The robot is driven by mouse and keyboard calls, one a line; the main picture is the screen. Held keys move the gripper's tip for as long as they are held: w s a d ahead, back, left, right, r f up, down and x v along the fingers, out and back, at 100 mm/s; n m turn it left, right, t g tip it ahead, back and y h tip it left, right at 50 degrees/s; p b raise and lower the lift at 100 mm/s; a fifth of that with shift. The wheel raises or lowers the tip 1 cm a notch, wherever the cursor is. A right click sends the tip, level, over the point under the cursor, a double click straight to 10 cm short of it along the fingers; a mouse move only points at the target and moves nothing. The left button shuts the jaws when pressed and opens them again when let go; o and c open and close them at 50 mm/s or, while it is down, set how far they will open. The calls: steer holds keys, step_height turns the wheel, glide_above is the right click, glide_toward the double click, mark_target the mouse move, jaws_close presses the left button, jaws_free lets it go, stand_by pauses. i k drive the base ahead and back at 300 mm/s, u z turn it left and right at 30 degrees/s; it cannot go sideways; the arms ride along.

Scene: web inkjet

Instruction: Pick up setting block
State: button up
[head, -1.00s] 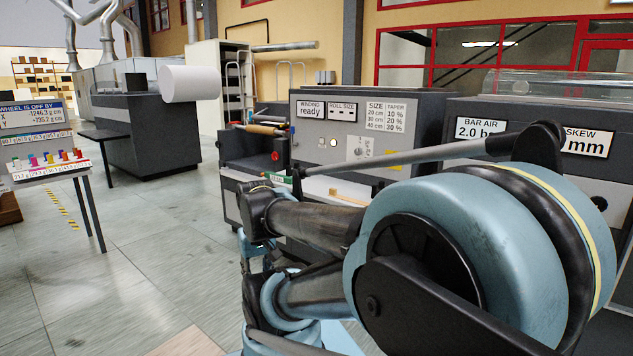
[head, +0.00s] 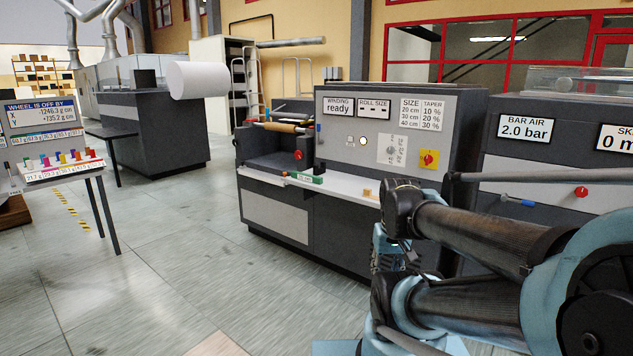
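No block in view carries a name that I can read as the setting block. Two small candidates lie on the white ledge (head: 335,189) of the winding machine. One is a small tan wooden block (head: 367,193) near the ledge's right part. The other is a longer green piece (head: 306,179) to its left, with pale marking too small to read. Both are apart from my arm (head: 470,235), which is folded across the lower right. I cannot make out my gripper's fingers in this view.
The winding machine (head: 275,218) has a red knob and a yellow-backed red switch. The bar air machine (head: 525,165) stands to its right, behind my arm. A table with coloured pieces (head: 60,170) stands at the left. The tiled floor (head: 170,265) between is clear.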

mark_target(307, 177)
steer(key=z, duration=0.1)
steer(key=i, duration=1)
steer(key=u, duration=0.1)
